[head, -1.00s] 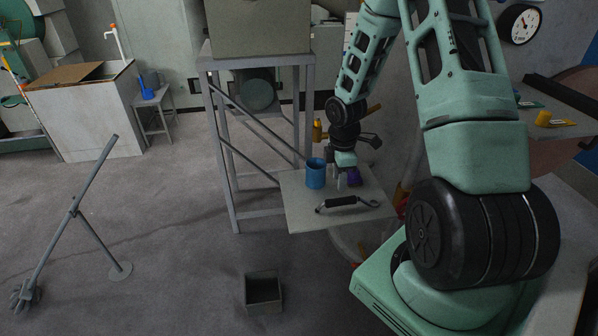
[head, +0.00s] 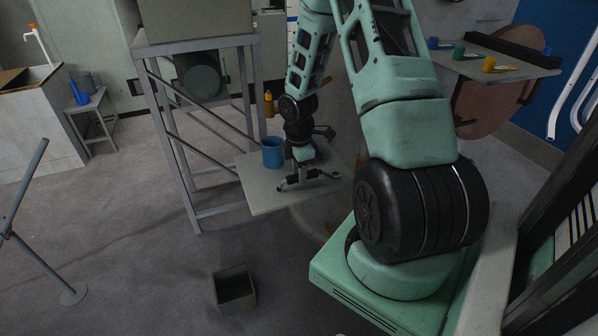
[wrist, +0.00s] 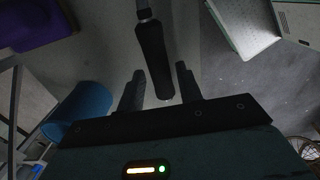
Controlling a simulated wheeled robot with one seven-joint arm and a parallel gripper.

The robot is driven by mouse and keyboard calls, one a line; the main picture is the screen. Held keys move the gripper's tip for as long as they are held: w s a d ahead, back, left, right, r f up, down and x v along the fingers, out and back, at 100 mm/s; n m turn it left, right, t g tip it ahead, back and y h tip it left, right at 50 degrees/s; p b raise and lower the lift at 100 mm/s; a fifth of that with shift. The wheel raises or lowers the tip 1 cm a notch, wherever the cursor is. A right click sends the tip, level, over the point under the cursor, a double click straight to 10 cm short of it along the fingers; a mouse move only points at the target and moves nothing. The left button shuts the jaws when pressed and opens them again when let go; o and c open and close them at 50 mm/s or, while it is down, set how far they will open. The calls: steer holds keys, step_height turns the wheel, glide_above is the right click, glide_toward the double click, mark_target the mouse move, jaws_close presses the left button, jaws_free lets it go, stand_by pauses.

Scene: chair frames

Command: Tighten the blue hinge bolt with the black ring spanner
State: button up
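The black ring spanner (head: 322,174) lies on a small pale table, its ring end to the right. In the wrist view its black handle (wrist: 153,50) reaches down between the two fingers of my gripper (wrist: 161,80). There is a gap on both sides of the handle, so my gripper is open. In the head view my gripper (head: 299,172) is low over the handle and partly hides it. I cannot make out the blue hinge bolt for certain; a small blue piece (head: 433,43) sits on a shelf at the upper right.
A blue cup (head: 271,153) stands left of my gripper; it also shows in the wrist view (wrist: 82,110). A purple thing (wrist: 35,22) is close by. The pale table (head: 262,197) has bare room in front. A grey metal stand (head: 184,170) is left. An open box (head: 234,291) is on the floor.

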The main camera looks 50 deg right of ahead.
steer(key=shift+f+b, duration=0.35)
steer(key=shift+f, duration=0.25)
steer(key=shift+r+p, duration=0.3)
steer(key=shift+p, duration=0.05)
jaws_close()
step_height(320, 180, up, 5)
steer(key=p, duration=0.5)
steer(key=shift+r, duration=0.1)
steer(key=shift+a, duration=0.1)
